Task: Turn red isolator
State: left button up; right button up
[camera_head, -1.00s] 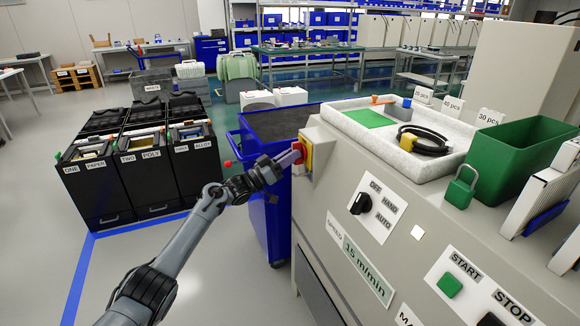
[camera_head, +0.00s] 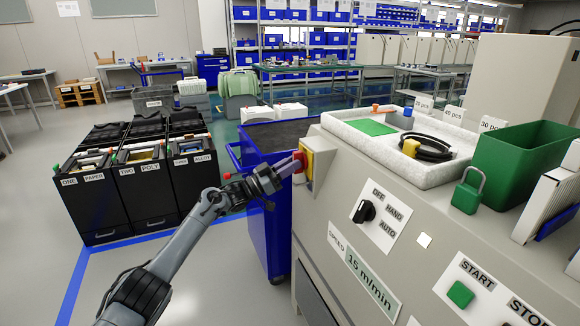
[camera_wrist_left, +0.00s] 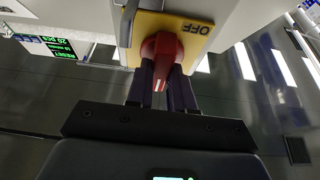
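The red isolator knob (camera_head: 300,158) sits on a yellow plate (camera_head: 308,161) at the left corner of the grey machine cabinet. My left gripper (camera_head: 287,168) reaches it from the left. In the left wrist view the red knob (camera_wrist_left: 162,62) lies between the two dark fingers (camera_wrist_left: 161,88), which press close on both sides of its handle. The yellow plate there (camera_wrist_left: 185,24) shows the word OFF, upside down in the picture. The knob's sides are partly hidden by the fingers. My right gripper is not in view.
The machine top holds a white tray (camera_head: 350,112), a green bin (camera_head: 520,160) and a green padlock (camera_head: 468,190). A black selector switch (camera_head: 364,211) and green start button (camera_head: 460,294) are on its sloped panel. A blue cart (camera_head: 262,232) stands close behind my gripper.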

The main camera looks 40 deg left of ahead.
pick_arm(q)
jog(key=o, duration=0.4)
jog(key=p+v, duration=0.5)
jog(key=v, duration=0.6)
dwell(0.5)
